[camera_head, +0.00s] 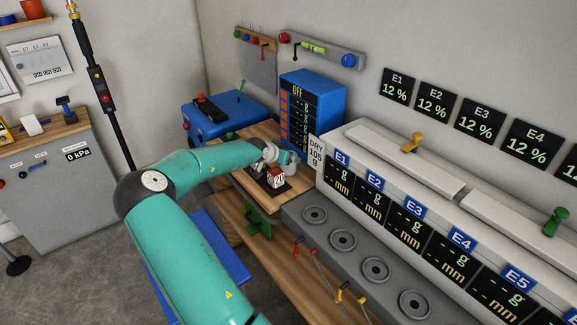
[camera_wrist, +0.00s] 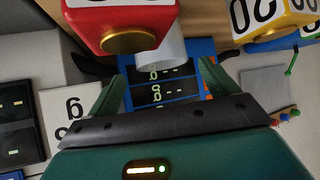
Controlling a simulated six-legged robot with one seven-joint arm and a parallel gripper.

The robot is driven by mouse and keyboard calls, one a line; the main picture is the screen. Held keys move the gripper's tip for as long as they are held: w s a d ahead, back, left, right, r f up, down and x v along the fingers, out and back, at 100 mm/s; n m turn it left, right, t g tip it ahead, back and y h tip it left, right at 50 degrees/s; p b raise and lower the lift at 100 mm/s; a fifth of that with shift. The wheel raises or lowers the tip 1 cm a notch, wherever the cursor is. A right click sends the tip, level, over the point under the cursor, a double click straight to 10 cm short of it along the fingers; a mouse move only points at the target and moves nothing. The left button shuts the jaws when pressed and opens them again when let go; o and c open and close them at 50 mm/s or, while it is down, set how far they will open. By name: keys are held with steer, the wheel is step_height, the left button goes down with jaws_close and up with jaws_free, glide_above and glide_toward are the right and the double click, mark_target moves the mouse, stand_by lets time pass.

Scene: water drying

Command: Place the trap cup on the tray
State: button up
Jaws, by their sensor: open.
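A pale, translucent cylinder (camera_wrist: 160,48), which looks like the trap cup, shows in the wrist view beside a red block with a gold disc (camera_wrist: 128,40). My gripper (camera_wrist: 162,72) is open, with one green finger on each side of the cylinder's picture position; I cannot tell whether either finger touches it. In the head view my gripper (camera_head: 279,160) is low over the wooden bench, just above a red and white numbered block (camera_head: 277,178). A flat dark tray-like piece (camera_head: 268,190) lies under the block. The cup cannot be made out in the head view.
A blue display cabinet (camera_head: 312,105) stands behind my gripper. A grey rack with several round wells (camera_head: 343,239) and the white display bench (camera_head: 400,180) lie to the right. A yellow numbered block (camera_wrist: 275,22) shows in the wrist view. A green cross-shaped piece (camera_head: 258,224) is below the bench edge.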

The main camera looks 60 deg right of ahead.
steer(key=shift+x, duration=1.6)
steer(key=shift+w+a, duration=0.1)
steer(key=shift+w, duration=0.05)
steer(key=c, duration=1.4)
steer(key=shift+r, duration=0.15)
